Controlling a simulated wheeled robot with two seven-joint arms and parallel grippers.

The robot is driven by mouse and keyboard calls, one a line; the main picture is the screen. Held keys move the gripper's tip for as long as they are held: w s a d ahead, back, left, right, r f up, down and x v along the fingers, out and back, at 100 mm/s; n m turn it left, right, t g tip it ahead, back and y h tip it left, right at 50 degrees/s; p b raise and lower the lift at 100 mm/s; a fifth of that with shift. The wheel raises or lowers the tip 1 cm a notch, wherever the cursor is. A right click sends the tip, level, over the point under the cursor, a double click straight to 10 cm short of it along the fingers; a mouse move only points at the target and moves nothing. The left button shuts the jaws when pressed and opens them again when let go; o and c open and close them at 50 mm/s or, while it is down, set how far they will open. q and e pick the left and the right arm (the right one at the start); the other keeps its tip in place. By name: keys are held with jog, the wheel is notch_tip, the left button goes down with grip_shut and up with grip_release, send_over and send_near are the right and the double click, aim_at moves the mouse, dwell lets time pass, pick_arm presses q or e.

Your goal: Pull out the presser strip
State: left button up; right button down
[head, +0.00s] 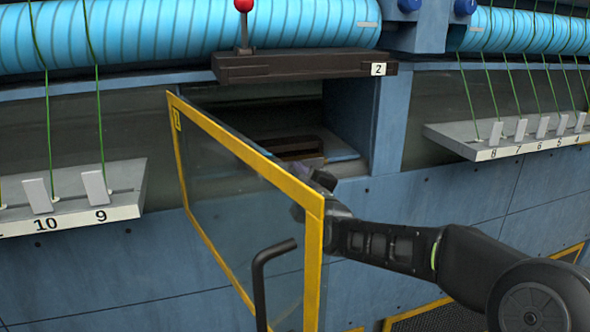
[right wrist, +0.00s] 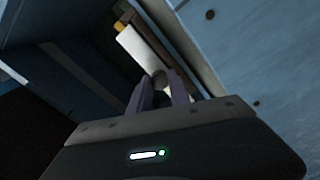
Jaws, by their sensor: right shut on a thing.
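My right gripper (head: 309,163) reaches past the upper right corner of the open glass door into the recess under the label 2. Its arm comes in from the right, and the door frame partly hides the hand. In the right wrist view the two grey-purple fingers (right wrist: 160,90) are closed around a small grey rounded piece (right wrist: 159,78). A pale flat strip (right wrist: 138,48) lies just beyond it; I cannot tell whether they are joined or which is the presser strip. A dark brown piece (head: 290,147) shows inside the recess. My left gripper is not in view.
The yellow-framed door (head: 262,160) stands open towards me, with a black bent handle (head: 262,275). A dark bar (head: 300,66) with a red-knobbed lever (head: 243,8) is above the recess. Numbered shelves with green cords stand left (head: 75,215) and right (head: 470,130).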

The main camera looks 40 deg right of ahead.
pick_arm(q)
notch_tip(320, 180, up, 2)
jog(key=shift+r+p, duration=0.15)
jog(key=shift+p, duration=0.9)
pick_arm(e)
jog(key=v, duration=0.8)
jog(key=shift+s, duration=0.25)
jog(key=shift+a, duration=0.1)
